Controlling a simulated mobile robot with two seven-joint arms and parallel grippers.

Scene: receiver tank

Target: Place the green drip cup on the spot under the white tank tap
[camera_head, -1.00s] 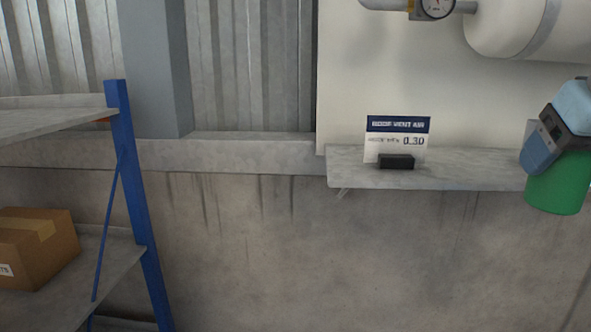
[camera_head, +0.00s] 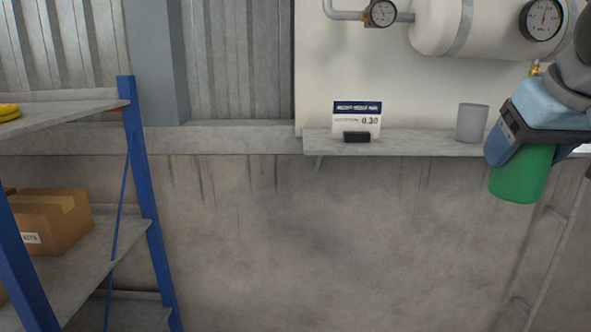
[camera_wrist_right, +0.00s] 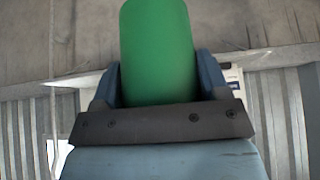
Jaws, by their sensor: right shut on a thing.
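The green drip cup (camera_head: 521,174) is at the right of the head view, in front of the wall and just below the shelf's level. My right gripper (camera_head: 522,146) is shut on the cup near its top. The cup also fills the middle of the right wrist view (camera_wrist_right: 158,50), between the two fingers. The white tank (camera_head: 490,25) hangs at the top right, with a small brass fitting (camera_head: 535,68) under it, partly behind my arm. The spot under the tap is not clearly visible. My left gripper is not in view.
A narrow grey shelf (camera_head: 430,147) runs along the wall under the tank. It holds a grey cup (camera_head: 472,123) and a sign (camera_head: 357,117) on a black base. A blue-framed rack (camera_head: 140,180) with a cardboard box (camera_head: 50,220) stands left. The shelf between sign and grey cup is clear.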

